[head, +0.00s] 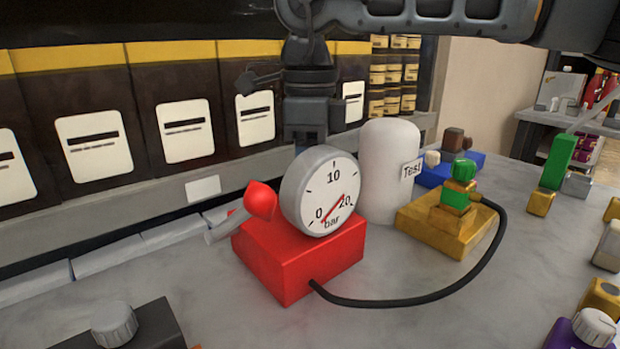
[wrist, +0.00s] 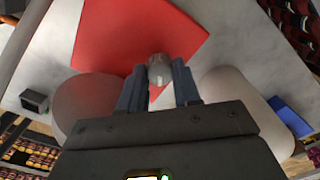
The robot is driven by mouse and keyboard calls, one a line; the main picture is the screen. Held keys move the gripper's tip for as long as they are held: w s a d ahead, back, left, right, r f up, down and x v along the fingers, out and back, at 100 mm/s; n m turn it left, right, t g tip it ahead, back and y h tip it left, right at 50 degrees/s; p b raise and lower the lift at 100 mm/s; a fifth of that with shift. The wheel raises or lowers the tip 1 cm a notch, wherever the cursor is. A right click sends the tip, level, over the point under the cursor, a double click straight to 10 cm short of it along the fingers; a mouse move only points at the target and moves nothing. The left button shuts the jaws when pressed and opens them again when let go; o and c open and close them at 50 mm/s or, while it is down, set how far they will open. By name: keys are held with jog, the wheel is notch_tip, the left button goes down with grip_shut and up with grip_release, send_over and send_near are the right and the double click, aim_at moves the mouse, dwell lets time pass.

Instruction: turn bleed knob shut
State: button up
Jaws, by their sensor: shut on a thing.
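The red pump block (head: 305,262) stands on the bench and bears a round dial gauge (head: 322,190). A red-tipped handle (head: 261,200) is at its left. My gripper (head: 306,128) points down behind the gauge, which hides its fingertips in the head view. In the wrist view, my gripper (wrist: 159,82) has its two fingers on either side of a small grey knob (wrist: 158,70), which I take for the bleed knob. The fingers are shut on it. The red block (wrist: 135,35) lies beyond it. I cannot tell how far the knob is turned.
A white cylinder marked Test (head: 390,172) stands close right of the gauge. A black hose (head: 420,300) runs to a yellow block (head: 445,225). A dark box with a grey knob (head: 113,325) is at front left. The bench front is mostly clear.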

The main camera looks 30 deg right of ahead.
jog(key=m+b, duration=0.2)
jog(key=m, duration=0.3)
jog(key=shift+m, duration=0.4)
dwell(0.4)
jog(key=o, duration=1.1)
jog(key=shift+c, duration=0.2)
jog(key=shift+r, duration=0.1)
jog(key=shift+r+p, duration=0.6)
jog(key=shift+r, duration=3.2)
